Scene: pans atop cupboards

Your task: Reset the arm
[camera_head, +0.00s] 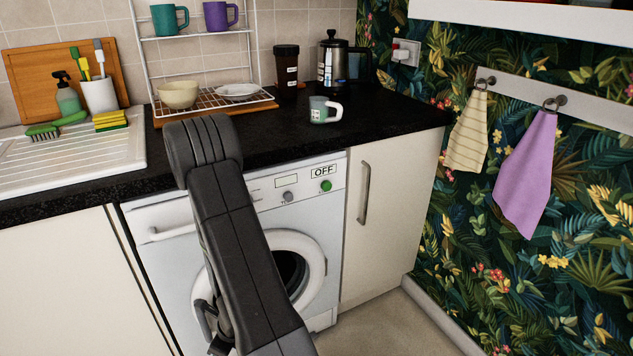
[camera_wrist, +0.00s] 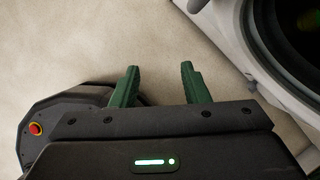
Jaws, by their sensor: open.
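My gripper (camera_wrist: 158,84) shows in the wrist view with its two green fingers apart and nothing between them. It points down over the bare beige floor (camera_wrist: 110,40). In the head view my dark arm rises in front of the washing machine (camera_head: 170,235), and the gripper's fingers cannot be made out there. In the wrist view the washing machine's round door (camera_wrist: 245,45) is at the upper right, apart from the fingers.
A cupboard (camera_head: 395,200) stands right of the washing machine. Two towels (camera_head: 525,175) hang on the right wall. Floor at lower right is clear.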

